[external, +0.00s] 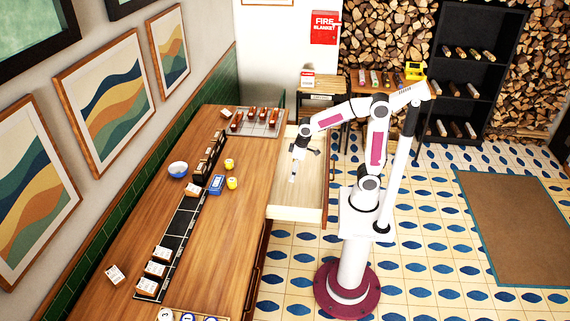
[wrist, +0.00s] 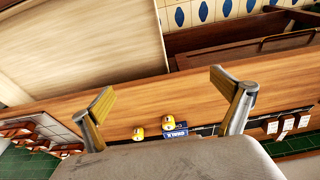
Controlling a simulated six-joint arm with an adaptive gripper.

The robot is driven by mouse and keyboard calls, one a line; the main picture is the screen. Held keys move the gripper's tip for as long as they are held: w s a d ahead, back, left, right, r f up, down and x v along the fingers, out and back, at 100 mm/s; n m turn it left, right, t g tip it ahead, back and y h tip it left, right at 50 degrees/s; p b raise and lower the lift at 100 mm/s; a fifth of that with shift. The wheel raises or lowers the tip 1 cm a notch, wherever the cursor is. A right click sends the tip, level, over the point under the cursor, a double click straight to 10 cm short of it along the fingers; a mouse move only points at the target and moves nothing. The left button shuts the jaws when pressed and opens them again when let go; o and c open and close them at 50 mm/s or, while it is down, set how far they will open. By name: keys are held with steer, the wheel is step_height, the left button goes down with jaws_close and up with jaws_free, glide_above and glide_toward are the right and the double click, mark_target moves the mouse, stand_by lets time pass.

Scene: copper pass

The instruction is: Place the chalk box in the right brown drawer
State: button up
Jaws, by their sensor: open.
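The chalk box appears to be the blue box with pale lettering (external: 216,184), lying on the wooden counter beside two yellow cups. It also shows in the wrist view (wrist: 174,131), beyond and between my fingers. An open brown drawer with a pale, wide interior (external: 297,204) sticks out from the counter's right side; its bare floor fills the upper left of the wrist view (wrist: 75,45). My gripper (external: 303,152) is over this drawer, apart from the box. Its fingers (wrist: 162,82) are spread with nothing between them. A small pale shape below it is too small to identify.
A black divided tray (external: 178,235) with several small cartons runs along the counter. A grey tray (external: 255,128) sits at the far end.

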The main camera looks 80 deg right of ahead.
mark_target(232, 183)
steer(key=shift+t, duration=0.7)
steer(key=w+f, duration=0.4)
steer(key=w, duration=0.5)
steer(key=w+f, duration=0.4)
steer(key=w, duration=0.6)
steer(key=w+f, duration=0.4)
steer(key=w, duration=0.5)
steer(key=shift+w+d+f, duration=0.15)
steer(key=shift+w+f, duration=0.05)
steer(key=shift+w, duration=0.2)
steer(key=shift+t, duration=0.5)
steer(key=w, duration=0.4)
steer(key=shift+w+r, duration=0.1)
steer(key=shift+w, duration=0.05)
steer(key=shift+t, duration=0.9)
steer(key=w+r, duration=0.4)
steer(key=shift+w+r, duration=0.15)
steer(key=shift+w, duration=0.25)
steer(key=shift+x, duration=1.35)
steer(key=shift+d, duration=0.1)
steer(key=shift+x, duration=2.55)
steer(key=shift+d, duration=0.15)
